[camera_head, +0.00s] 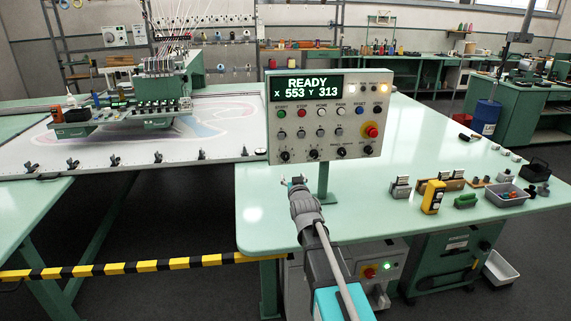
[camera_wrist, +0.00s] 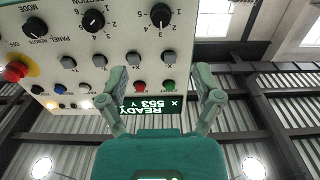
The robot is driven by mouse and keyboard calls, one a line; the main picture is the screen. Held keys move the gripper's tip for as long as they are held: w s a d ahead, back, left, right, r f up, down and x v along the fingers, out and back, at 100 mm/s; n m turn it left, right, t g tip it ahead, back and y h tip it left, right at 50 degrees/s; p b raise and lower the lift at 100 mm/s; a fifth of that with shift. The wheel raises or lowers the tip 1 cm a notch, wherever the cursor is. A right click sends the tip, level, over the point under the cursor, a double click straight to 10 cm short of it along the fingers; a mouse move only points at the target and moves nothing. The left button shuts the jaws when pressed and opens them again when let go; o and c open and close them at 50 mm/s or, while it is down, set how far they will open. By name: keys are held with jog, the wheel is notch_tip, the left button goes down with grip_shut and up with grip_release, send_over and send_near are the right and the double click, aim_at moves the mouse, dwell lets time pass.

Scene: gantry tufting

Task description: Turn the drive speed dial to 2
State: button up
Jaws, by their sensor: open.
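The control panel (camera_head: 325,117) stands on a post at the table's edge, its display reading READY, X 553, Y 313. A row of black dials runs along its lower edge. The leftmost dial (camera_head: 285,155) shows in the wrist view as a black knob (camera_wrist: 160,15) with a numbered scale reaching 5. Its name is not readable, so I cannot confirm that it is the drive speed dial. My gripper (camera_head: 297,183) is just below the panel's lower left. In the wrist view my gripper (camera_wrist: 160,95) is open and empty, apart from the dial.
Coloured buttons and a red emergency stop (camera_head: 371,131) sit above the dials. A yellow device (camera_head: 433,197) and a grey bin (camera_head: 505,195) stand on the green table (camera_head: 300,228). A striped barrier (camera_head: 130,267) is at left.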

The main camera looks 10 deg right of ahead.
aim_at(286, 159)
jog(key=shift+w, duration=0.15)
jog(key=w, duration=1.3)
jog(key=shift+w, duration=0.25)
jog(key=shift+c, duration=0.3)
jog(key=c, duration=1.1)
jog(key=shift+a, duration=0.2)
jog(key=shift+w+d, duration=0.1)
jog(key=shift+d, duration=0.05)
